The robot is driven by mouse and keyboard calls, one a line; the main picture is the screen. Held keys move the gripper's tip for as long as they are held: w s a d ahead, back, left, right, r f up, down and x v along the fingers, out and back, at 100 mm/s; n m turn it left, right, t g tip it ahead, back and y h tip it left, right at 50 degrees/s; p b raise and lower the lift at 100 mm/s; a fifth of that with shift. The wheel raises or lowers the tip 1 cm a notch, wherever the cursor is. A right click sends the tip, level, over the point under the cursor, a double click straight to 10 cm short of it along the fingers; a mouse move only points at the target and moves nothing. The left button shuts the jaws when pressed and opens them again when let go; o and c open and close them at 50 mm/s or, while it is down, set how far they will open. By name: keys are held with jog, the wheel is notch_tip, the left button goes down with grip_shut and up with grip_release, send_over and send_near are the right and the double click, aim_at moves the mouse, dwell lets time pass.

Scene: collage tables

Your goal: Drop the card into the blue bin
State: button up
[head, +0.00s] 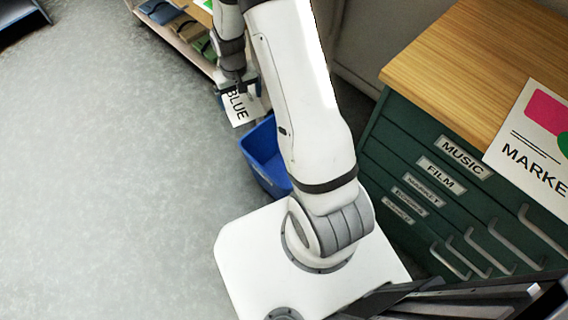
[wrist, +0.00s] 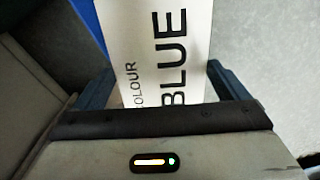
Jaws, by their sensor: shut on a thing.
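The card is white with black lettering; "BLUE" shows on it in the head view (head: 241,112), and "COLOUR BLUE" in the wrist view (wrist: 142,45). My gripper (head: 238,88) is shut on the card's upper end, and the card hangs from it. In the wrist view the card lies between the two dark fingers of my gripper (wrist: 160,88). The blue bin (head: 262,158) stands on the floor below and to the right of the card in the head view. My arm hides its right part. A blue strip (wrist: 88,22) shows beside the card in the wrist view.
A dark green drawer cabinet (head: 378,160) with a wooden top stands at the right, with labelled drawers and a printed sheet (head: 530,135) on top. A low shelf (head: 172,38) with folded items is at the top. The grey floor (head: 110,170) at left is clear.

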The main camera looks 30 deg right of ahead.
jog(key=d+f+n+b, duration=0.1)
jog(key=d+f+b, duration=0.3)
jog(key=f+b, duration=0.5)
jog(key=s+d+f+n+b, duration=0.1)
jog(key=d+f+b, duration=0.4)
jog(key=f+b, duration=0.5)
jog(key=s+d+f+n+b, duration=0.1)
jog(key=d+f+b, duration=0.4)
jog(key=f+b, duration=0.5)
jog(key=shift+s+n+b, duration=0.2)
jog(key=shift+n+b, duration=0.3)
jog(key=shift+b, duration=0.05)
jog(key=shift+f, duration=0.1)
jog(key=o, duration=0.6)
notch_tip(320, 180, up, 8)
jog(key=p, duration=0.3)
jog(key=shift+f, duration=0.1)
